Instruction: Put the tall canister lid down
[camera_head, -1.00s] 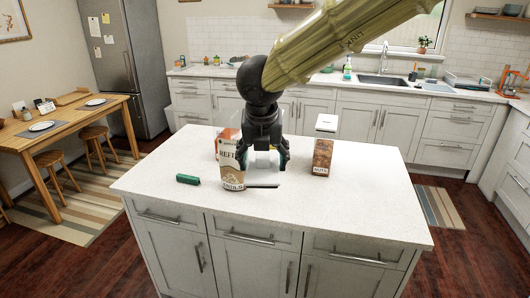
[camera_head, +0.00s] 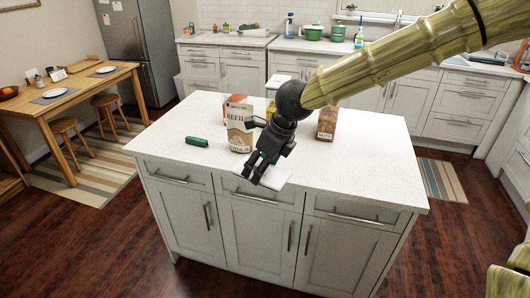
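A pale, flat, square-edged piece, which looks like the tall canister lid (camera_head: 279,177), shows at my gripper (camera_head: 254,175) near the island's front edge. My gripper is tilted down and to the left, its two dark fingers close together at the lid, seemingly shut on it. I cannot tell whether the lid touches the counter. A canister of brown nuts (camera_head: 327,126) stands behind to the right, its top hidden by my arm. Another container with a white top and yellowish body (camera_head: 279,82) shows farther back, partly hidden by my arm.
A beige refill bag (camera_head: 239,128) stands just left of my gripper, with an orange-brown pack (camera_head: 235,98) behind it. A small green item (camera_head: 197,142) lies farther left. The white island counter (camera_head: 365,170) is clear to the right.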

